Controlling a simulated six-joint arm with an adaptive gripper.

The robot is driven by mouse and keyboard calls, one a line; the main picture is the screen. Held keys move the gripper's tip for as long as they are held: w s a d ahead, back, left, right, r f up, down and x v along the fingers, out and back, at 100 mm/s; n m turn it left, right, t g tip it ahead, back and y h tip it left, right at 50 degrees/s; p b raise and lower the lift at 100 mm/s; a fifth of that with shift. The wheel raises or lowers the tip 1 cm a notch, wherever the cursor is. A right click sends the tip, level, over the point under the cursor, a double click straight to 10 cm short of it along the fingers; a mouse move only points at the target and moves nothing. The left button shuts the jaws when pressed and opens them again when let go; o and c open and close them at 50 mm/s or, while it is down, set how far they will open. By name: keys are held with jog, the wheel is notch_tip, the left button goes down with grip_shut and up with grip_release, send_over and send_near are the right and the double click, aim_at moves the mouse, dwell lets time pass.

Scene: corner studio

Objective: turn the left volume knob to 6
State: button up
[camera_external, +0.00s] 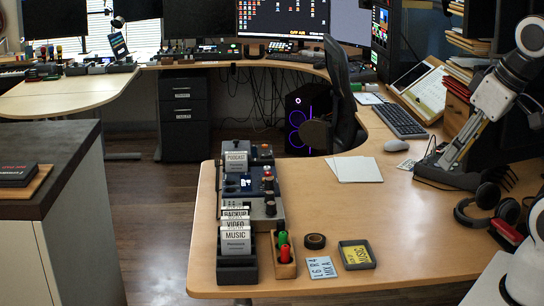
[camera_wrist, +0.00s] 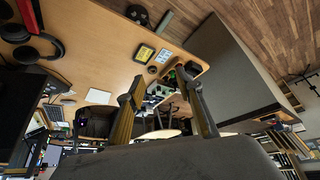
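A grey-blue console (camera_external: 240,184) with knobs lies along the desk's left side, among the card holders. I cannot tell which is the left volume knob, and no scale numbers are readable. My gripper (camera_wrist: 162,74) is open and empty in the wrist view, its two fingers well apart. The console area shows small and partly hidden beyond the fingers.
Label cards (camera_external: 236,238) stand in a dark holder in front of the console. Beside them are a block with green and red pegs (camera_external: 284,250), tape (camera_external: 314,241) and a yellow card (camera_external: 356,254). Headphones (camera_external: 480,206) lie at the right. The desk's middle is mostly clear.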

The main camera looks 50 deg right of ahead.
jog(key=w+d+f+t+h, duration=0.1)
jog(key=w+d, duration=0.3)
jog(key=w, duration=0.7)
jog(key=w+d+f+n+t, duration=0.1)
jog(key=w+d+t, duration=0.15)
jog(key=w, duration=0.75)
jog(key=w+d+f+t+h, duration=0.1)
jog(key=w+d, duration=0.3)
jog(key=w, duration=0.7)
jog(key=w+d+f+n+t+y, duration=0.15)
jog(key=w+f+y, duration=0.25)
jog(key=w+f, duration=1.05)
jog(key=n+t+y, duration=0.1)
jog(key=y, duration=0.2)
send_near(273, 203)
jog(key=x, duration=0.2)
jog(key=shift+w+a+f, duration=0.15)
jog(key=shift+w+a, duration=0.1)
jog(key=shift+w, duration=0.05)
jog(key=shift+w, duration=0.1)
jog(key=shift+x, duration=3.85)
